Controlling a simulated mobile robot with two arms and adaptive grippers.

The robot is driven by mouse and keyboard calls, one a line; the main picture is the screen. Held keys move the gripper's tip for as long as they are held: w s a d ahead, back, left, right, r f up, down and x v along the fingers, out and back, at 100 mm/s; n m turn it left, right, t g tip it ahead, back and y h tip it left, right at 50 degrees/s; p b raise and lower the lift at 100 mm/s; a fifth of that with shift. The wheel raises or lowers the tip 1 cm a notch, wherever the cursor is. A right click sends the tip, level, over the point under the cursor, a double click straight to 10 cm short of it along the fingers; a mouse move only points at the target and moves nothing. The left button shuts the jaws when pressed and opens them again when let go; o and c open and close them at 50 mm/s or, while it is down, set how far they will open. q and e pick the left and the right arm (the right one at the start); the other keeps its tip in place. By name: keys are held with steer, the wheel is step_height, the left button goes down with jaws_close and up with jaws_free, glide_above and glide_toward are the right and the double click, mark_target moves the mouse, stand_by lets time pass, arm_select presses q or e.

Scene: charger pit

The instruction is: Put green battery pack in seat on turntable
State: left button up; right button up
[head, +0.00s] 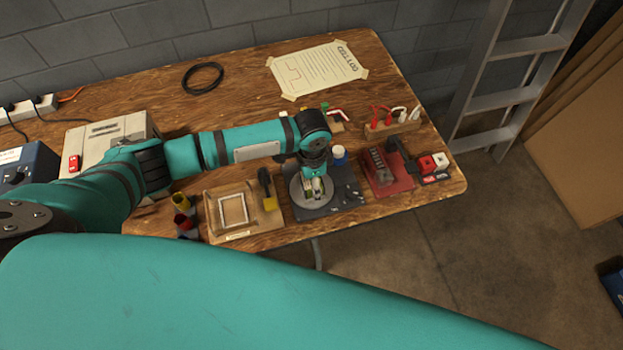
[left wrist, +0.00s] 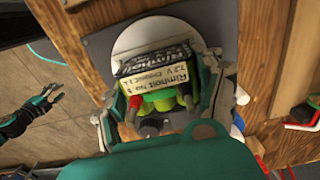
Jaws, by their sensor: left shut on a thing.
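The green battery pack (left wrist: 172,88), with a black top and a cream printed label, sits between the fingers of my left gripper (left wrist: 170,105). The left gripper is shut on it; in the head view this gripper (head: 316,188) points down over the turntable. The turntable is a pale round disc (head: 298,193) on a dark plate; its disc (left wrist: 135,38) also shows behind the pack. The seat is hidden by the pack and fingers, so I cannot tell whether the pack touches it. My right gripper (left wrist: 50,96) is at the left of the wrist view, above the floor, apparently open and empty.
A wooden fixture with a frame (head: 215,222) stands left of the turntable. A tool rack (head: 392,127) is further back. The table's front edge is close.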

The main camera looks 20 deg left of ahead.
arm_select(q)
steer(key=o, duration=1.6)
steer(key=shift+o, duration=0.4)
steer(key=shift+r+p, duration=3.5)
steer(key=shift+p, duration=0.6)
steer(key=shift+s, duration=0.1)
